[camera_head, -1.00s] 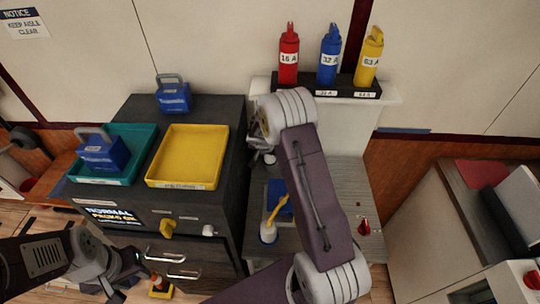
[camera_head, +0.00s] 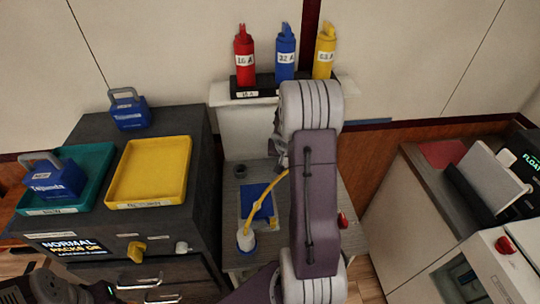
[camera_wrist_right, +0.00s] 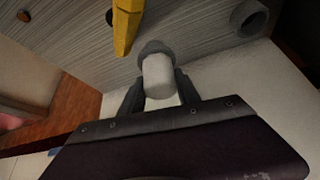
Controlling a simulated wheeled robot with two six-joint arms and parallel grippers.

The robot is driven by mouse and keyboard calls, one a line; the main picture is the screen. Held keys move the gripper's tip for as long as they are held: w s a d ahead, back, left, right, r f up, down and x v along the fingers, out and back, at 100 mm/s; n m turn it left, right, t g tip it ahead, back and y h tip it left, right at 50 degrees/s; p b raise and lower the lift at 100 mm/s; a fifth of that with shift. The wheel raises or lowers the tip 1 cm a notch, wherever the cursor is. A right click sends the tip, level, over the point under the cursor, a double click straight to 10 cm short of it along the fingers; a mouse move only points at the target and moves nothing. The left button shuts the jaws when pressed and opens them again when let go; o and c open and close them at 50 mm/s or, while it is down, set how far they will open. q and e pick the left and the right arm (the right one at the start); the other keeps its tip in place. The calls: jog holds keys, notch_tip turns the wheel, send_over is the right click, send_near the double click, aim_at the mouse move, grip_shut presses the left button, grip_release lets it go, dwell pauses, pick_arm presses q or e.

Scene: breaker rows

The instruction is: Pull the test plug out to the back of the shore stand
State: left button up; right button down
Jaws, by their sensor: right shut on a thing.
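The shore stand (camera_head: 233,200) is the low grey wood-topped unit with a pale back in the head view. My right gripper (camera_wrist_right: 158,92) is shut on a pale cylinder with a grey collar, apparently the test plug (camera_wrist_right: 158,76), over the grey top. In the head view my arm hides most of that gripper and the plug. A yellow lead (camera_head: 258,205) runs from a white fitting (camera_head: 246,241) up behind my arm. An open grey socket ring (camera_head: 240,171) stands apart from the plug, and it also shows in the wrist view (camera_wrist_right: 253,18). My left gripper (camera_head: 100,292) is partly cut off bottom left.
A dark cabinet (camera_head: 190,118) with a yellow tray (camera_head: 112,180) is left. A red knob (camera_head: 343,219) is right of my arm. A grey counter (camera_head: 425,183) stands right.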

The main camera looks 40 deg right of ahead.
jog(key=shift+s+d, duration=0.35)
jog(key=shift+d, duration=0.1)
jog(key=shift+r+p, duration=2.25)
jog(key=shift+r, duration=0.1)
